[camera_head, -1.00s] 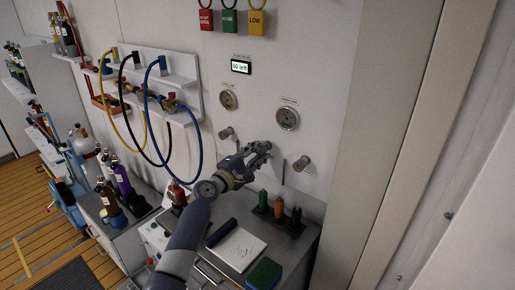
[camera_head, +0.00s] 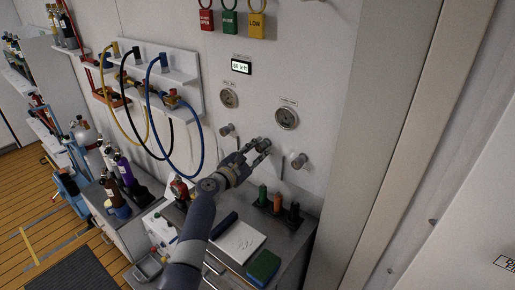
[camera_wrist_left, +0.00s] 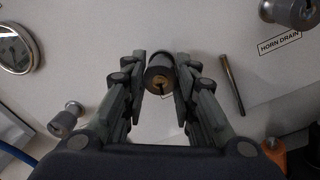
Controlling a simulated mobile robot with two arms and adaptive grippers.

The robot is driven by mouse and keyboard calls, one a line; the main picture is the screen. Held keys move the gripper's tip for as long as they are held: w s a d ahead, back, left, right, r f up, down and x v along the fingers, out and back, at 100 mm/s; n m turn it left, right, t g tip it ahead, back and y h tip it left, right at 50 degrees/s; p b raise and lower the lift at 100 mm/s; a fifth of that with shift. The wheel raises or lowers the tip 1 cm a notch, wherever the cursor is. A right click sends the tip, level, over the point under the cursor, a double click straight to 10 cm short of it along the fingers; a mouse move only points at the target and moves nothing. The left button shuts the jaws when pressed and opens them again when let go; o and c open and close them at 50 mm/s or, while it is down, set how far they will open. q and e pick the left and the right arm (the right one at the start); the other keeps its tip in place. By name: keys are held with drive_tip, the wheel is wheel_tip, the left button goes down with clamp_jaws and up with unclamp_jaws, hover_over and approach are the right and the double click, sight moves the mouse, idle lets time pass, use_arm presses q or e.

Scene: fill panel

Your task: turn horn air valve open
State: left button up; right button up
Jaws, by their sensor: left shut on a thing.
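A round grey valve knob with a brass-coloured centre (camera_wrist_left: 160,76) sits on the white wall panel (camera_head: 310,70). My left gripper (camera_head: 262,146) reaches the panel between two other knobs. In the left wrist view its fingers (camera_wrist_left: 161,72) are on either side of the middle knob, shut on it. The knob's own label is mostly hidden. The other knobs are at the left (camera_head: 227,130) and right (camera_head: 299,160); in the left wrist view a "HORN DRAIN" label (camera_wrist_left: 279,43) is beside one of them. My right gripper is not in view.
Two gauges (camera_head: 287,117) and a small display (camera_head: 241,67) are above the knobs. Hoses (camera_head: 192,135) hang at the left. A thin rod (camera_wrist_left: 232,85) is close right of the fingers.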

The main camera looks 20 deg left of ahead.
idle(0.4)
use_arm(q)
drive_tip(key=o, duration=1)
drive_tip(key=shift+o, duration=0.2)
drive_tip(key=shift+w, duration=0.1)
drive_tip(key=v, duration=1.2)
